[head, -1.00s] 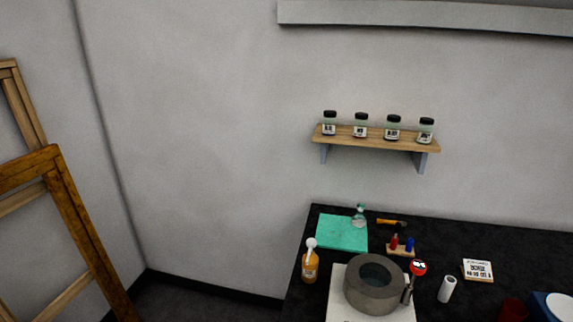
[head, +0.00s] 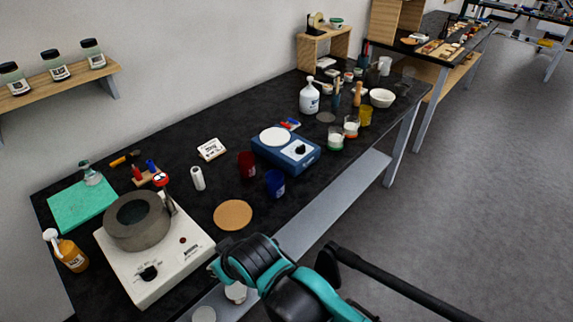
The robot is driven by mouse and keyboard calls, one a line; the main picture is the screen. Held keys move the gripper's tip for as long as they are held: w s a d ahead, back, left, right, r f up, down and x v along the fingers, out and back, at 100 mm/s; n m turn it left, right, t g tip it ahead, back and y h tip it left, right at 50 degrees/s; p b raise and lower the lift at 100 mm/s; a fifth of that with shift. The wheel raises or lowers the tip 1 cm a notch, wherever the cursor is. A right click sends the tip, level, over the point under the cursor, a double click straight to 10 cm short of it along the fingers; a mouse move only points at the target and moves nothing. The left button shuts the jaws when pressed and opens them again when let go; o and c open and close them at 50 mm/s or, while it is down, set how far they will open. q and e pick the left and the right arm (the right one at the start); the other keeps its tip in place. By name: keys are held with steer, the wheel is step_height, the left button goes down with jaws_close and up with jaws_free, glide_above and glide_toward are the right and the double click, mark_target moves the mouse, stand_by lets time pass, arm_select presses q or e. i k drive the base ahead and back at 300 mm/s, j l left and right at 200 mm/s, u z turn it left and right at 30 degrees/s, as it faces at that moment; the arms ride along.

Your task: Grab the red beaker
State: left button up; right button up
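The red beaker (head: 247,165) stands upright on the black bench, in the middle of the head view. It is just left of a blue device with a round white top (head: 286,150) and behind a blue beaker (head: 275,183). Nothing holds it. Part of one of my arms, teal and black, shows at the bottom centre, in front of the bench and well short of the red beaker. I cannot make out gripper fingers on it. No gripper is clearly in view.
A hot plate (head: 165,265) with a grey ring-shaped vessel (head: 137,220) stands at the left. A cork disc (head: 233,214) and a white cylinder (head: 198,178) lie near the beaker. Bottles, bowls and a yellow beaker (head: 365,116) crowd the bench's right.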

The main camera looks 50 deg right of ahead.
mark_target(247, 165)
steer(key=z, duration=1.25)
